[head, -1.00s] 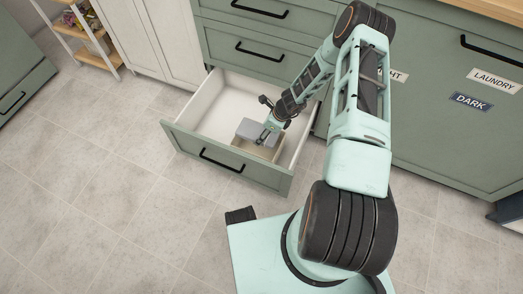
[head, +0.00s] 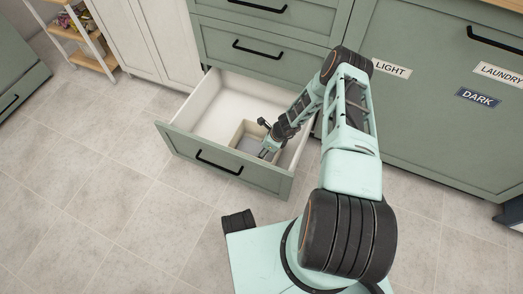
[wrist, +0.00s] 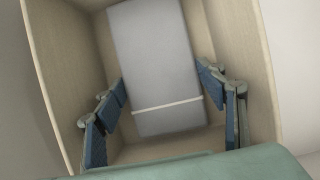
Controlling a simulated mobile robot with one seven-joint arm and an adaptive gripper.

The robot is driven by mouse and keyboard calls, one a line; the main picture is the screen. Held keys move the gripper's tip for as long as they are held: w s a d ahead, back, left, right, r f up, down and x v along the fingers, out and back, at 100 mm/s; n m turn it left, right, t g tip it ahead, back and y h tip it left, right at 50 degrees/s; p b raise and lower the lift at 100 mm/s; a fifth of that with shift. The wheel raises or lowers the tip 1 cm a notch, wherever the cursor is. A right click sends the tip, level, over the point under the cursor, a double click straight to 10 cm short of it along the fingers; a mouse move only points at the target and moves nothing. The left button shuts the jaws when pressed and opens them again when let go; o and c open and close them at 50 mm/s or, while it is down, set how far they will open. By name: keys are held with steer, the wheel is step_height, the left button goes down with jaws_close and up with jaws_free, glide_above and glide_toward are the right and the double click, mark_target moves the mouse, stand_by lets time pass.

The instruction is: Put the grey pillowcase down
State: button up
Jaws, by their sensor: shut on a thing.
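The grey pillowcase (wrist: 155,65), folded flat with a pale band across it, is inside a beige open box in the wrist view. In the head view the pillowcase (head: 249,145) shows small and partly hidden by my gripper. My gripper (head: 264,154) reaches down into the box. In the wrist view its two blue-padded fingers (wrist: 166,94) are on either side of the pillowcase, shut on it. Whether the pillowcase rests on the box floor, I cannot tell.
The beige box (wrist: 55,70) stands in the right part of an open white-lined drawer (head: 205,105). The drawer's left part is empty. Closed cabinets with LIGHT and DARK labels (head: 477,97) stand at right. A shelf rack (head: 85,40) is at far left.

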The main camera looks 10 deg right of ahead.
steer(key=shift+f, duration=0.15)
steer(key=o, duration=0.9)
steer(key=shift+o, duration=0.2)
steer(key=shift+r, duration=0.3)
steer(key=p+v, duration=0.4)
steer(key=v, duration=0.7)
steer(key=shift+s+d+r, duration=0.15)
steer(key=shift+s+r, duration=0.05)
steer(key=shift+r, duration=0.1)
